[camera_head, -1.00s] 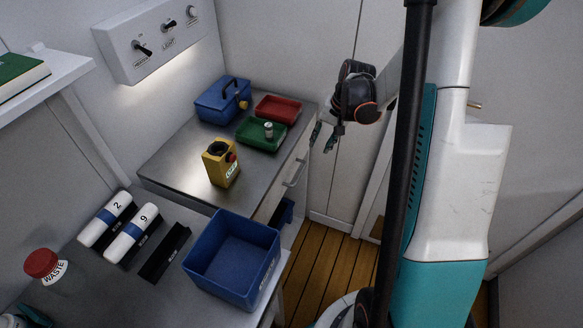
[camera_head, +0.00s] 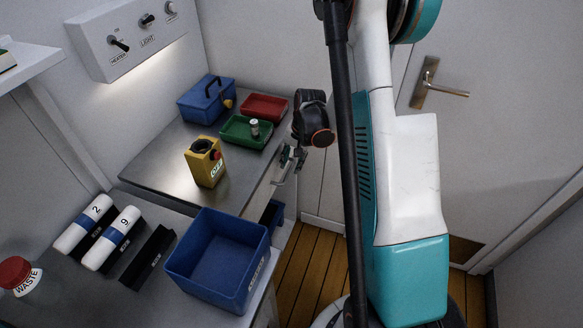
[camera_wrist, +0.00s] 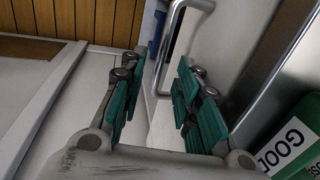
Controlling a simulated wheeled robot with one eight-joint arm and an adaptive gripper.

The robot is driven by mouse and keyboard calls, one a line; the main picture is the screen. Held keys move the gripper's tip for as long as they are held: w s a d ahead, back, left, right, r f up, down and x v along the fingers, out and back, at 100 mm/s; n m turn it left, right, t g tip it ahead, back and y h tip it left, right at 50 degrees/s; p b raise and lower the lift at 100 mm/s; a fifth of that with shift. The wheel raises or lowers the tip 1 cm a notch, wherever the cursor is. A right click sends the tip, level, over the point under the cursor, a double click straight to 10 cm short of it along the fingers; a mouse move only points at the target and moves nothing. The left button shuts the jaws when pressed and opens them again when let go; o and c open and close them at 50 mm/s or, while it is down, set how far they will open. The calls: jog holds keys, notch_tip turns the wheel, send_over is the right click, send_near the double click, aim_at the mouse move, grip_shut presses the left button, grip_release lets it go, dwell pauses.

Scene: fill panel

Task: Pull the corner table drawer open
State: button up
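The corner table (camera_head: 165,165) has a grey metal top. Its drawer front (camera_head: 262,192) is below the top's right edge and looks flush with the table. The drawer's metal bar handle (camera_wrist: 174,38) shows in the wrist view, lying between the lines of my two fingers. My gripper (camera_head: 290,160) is at the drawer front by the handle in the head view, partly covering it. In the wrist view my gripper (camera_wrist: 160,72) has its teal-padded fingers apart, one on each side of the handle. Whether either pad touches the bar I cannot tell.
On the corner table are a blue toolbox (camera_head: 207,98), a red tray (camera_head: 265,106), a green tray (camera_head: 238,134) holding a small metal part, and a yellow box (camera_head: 205,163). A blue bin (camera_head: 218,262) stands on the nearer bench. Wooden floor (camera_head: 308,262) lies beside the drawer.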

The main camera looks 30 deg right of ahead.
jog(key=shift+w+f, duration=0.1)
jog(key=shift+f, duration=0.65)
jog(key=shift+a, duration=0.1)
jog(key=shift+c, duration=0.6)
grip_shut()
